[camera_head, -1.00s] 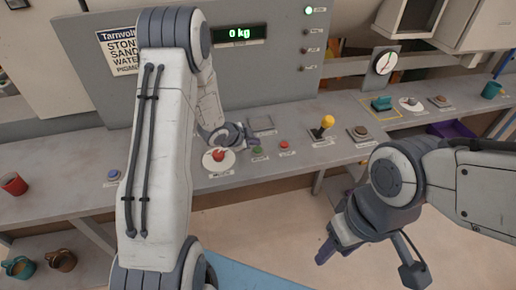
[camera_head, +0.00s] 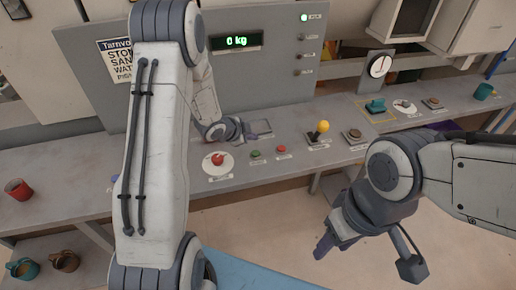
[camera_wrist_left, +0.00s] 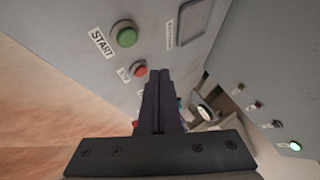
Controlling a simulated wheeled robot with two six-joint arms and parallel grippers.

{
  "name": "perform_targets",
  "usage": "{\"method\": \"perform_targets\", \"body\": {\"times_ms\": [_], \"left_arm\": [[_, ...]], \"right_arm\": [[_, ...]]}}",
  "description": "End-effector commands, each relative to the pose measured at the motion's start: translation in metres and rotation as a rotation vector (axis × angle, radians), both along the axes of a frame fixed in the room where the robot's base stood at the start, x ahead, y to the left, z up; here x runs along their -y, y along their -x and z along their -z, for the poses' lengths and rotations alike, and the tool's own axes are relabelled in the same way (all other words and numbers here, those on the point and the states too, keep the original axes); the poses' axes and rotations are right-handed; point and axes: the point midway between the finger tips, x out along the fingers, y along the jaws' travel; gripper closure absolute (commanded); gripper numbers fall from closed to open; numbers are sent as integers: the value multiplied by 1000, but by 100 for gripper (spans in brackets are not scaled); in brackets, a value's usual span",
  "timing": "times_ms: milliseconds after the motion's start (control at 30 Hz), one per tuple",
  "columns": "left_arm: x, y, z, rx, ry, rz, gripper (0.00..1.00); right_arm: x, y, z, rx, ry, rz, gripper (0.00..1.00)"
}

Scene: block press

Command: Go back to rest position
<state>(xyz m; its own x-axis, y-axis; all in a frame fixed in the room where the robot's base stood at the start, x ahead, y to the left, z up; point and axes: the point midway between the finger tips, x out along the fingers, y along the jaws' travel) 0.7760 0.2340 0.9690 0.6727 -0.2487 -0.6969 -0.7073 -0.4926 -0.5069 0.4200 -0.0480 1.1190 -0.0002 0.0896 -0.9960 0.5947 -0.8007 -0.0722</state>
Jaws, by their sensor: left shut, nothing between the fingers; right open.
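My left gripper (camera_head: 250,133) is above the grey counter, behind the green START button (camera_head: 255,154) and the red mushroom button (camera_head: 218,159). It also shows in the left wrist view (camera_wrist_left: 160,85), with both dark fingers shut together and nothing between them. The green button (camera_wrist_left: 126,36) is left of the fingers there and a red button (camera_wrist_left: 140,69) is close beside them. My right gripper (camera_head: 328,243) hangs open in front of the counter, over the floor; its fingers point down and left.
A grey panel (camera_head: 275,75) with a green display (camera_head: 236,41) rises behind. Open floor (camera_head: 285,225) lies in front.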

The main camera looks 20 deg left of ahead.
Motion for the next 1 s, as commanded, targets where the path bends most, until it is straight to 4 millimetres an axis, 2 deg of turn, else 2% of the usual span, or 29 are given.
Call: {"method": "perform_targets", "body": {"times_ms": [267,367,467,567,667,733,800,900,1000], "left_arm": [[6,0,-6,-9,-7,-7,100],[24,4,-23,-46,-28,-42,100],[57,22,-52,-116,-48,-115,100],[95,61,-82,-214,-48,-210,100],[130,117,-106,-331,-31,-295,100],[150,164,-119,-423,-14,-343,100],[166,212,-129,-516,2,-381,100],[179,272,-139,-639,12,-413,100],[185,317,-145,-735,10,-426,100]], "right_arm": [[0,0,0,0,0,0,50],[0,0,0,0,0,0,50],[0,0,0,0,0,0,50],[0,0,0,0,0,0,50],[0,0,0,0,0,0,50],[0,0,0,0,0,0,50],[0,0,0,0,0,0,50],[0,0,0,0,0,0,50],[0,0,0,0,0,0,50]]}}
